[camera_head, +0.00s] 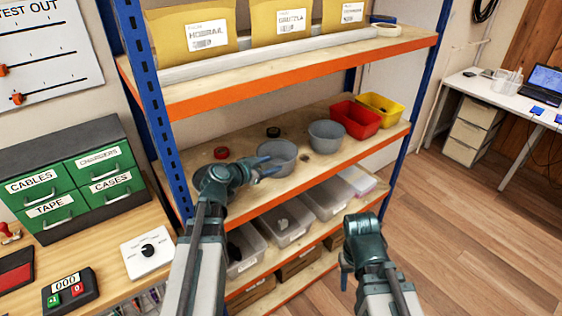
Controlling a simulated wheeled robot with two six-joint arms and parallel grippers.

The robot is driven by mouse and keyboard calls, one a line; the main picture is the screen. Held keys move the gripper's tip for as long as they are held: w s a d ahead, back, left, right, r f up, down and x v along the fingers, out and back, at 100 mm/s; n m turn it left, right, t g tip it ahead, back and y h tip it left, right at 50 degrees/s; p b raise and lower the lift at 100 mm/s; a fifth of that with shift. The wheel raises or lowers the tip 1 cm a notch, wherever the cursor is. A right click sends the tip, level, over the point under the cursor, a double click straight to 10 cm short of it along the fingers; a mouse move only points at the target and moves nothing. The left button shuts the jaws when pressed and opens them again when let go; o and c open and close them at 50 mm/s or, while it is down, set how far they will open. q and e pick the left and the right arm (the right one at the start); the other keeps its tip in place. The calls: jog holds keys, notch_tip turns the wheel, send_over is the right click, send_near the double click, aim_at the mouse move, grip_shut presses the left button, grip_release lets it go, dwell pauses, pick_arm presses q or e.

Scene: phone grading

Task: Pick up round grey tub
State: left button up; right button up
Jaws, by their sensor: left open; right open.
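Two round grey tubs stand on the middle shelf in the head view. The nearer grey tub (281,153) is at the shelf's middle, and the other grey tub (326,134) is behind it to the right. My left gripper (268,168) is open at the left front of the nearer tub, its fingers overlapping the tub's near side in the picture. I cannot tell whether they touch it. My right gripper (346,270) is open and empty, low in front of the shelving, away from both tubs.
A red bin (355,121) and a yellow bin (380,108) sit at the shelf's right. A red tape roll (221,153) and a black roll (273,132) lie on its left part. Clear boxes (284,224) fill the shelf below. A blue upright (152,110) stands left.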

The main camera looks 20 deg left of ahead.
aim_at(292, 165)
pick_arm(q)
jog(key=b+x, duration=0.2)
jog(key=x, duration=0.5)
jog(key=shift+w+f, duration=0.1)
jog(key=shift+f, duration=0.05)
jog(key=shift+s+d+f+b+x, duration=0.15)
jog(key=shift+b+x, duration=0.55)
jog(key=shift+x, duration=0.65)
jog(key=shift+s+d+f+b+x, duration=0.15)
jog(key=shift+b+x, duration=0.55)
jog(key=shift+x, duration=0.6)
jog(key=shift+r, duration=0.15)
grip_shut()
